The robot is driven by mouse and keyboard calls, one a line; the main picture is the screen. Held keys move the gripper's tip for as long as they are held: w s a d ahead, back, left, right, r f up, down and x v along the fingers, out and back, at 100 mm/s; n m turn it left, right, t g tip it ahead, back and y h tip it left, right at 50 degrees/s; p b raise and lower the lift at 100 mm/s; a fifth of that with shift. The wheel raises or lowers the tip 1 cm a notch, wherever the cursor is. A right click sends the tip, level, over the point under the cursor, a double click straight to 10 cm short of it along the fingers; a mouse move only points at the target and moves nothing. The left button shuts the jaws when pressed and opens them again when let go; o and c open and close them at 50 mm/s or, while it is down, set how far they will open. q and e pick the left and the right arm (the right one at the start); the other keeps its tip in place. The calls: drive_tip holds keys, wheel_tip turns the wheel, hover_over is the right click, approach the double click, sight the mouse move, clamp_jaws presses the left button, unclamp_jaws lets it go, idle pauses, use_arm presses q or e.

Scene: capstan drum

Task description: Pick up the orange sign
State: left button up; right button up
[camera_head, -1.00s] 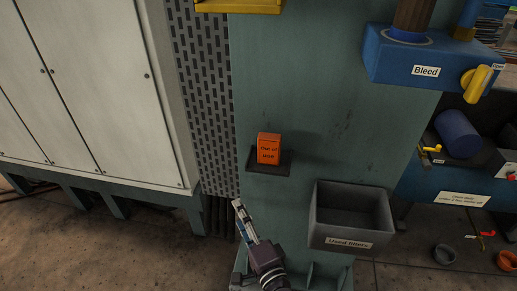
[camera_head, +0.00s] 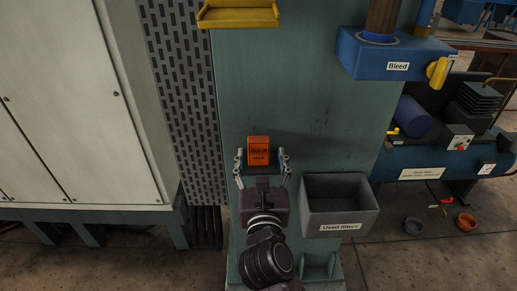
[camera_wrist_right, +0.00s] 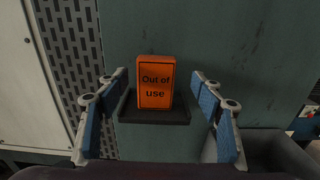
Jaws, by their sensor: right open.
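The orange sign (camera_head: 258,150) reads "Out of use" and stands upright on a small dark shelf on the green column. It also shows in the right wrist view (camera_wrist_right: 155,83), with the dark shelf (camera_wrist_right: 154,116) under it. My right gripper (camera_head: 262,158) is open in front of the sign. In the right wrist view its blue-padded fingers (camera_wrist_right: 160,92) are spread to the left and right of the sign, apart from it. My left gripper is not in view.
A grey bin (camera_head: 340,205) labelled "Used filters" is mounted to the right of the shelf. A blue "Bleed" block (camera_head: 370,62) and a yellow tray (camera_head: 238,14) sit higher up. White cabinets (camera_head: 75,110) stand at the left.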

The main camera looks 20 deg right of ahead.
sight(258, 150)
drive_tip(key=x, duration=0.1)
drive_tip(key=p+x, duration=0.1)
drive_tip(key=x, duration=0.1)
drive_tip(key=shift+w+a+f, duration=0.15)
drive_tip(key=shift+w+f, duration=0.1)
drive_tip(key=shift+w, duration=0.1)
drive_tip(key=shift+w+p, duration=0.3)
drive_tip(key=shift+w, duration=0.1)
drive_tip(key=shift+w+f, duration=0.2)
drive_tip(key=shift+w, duration=0.05)
drive_tip(key=shift+c, duration=0.4)
drive_tip(key=c, duration=1.2)
drive_tip(key=shift+r, duration=0.1)
drive_tip(key=shift+c, duration=0.2)
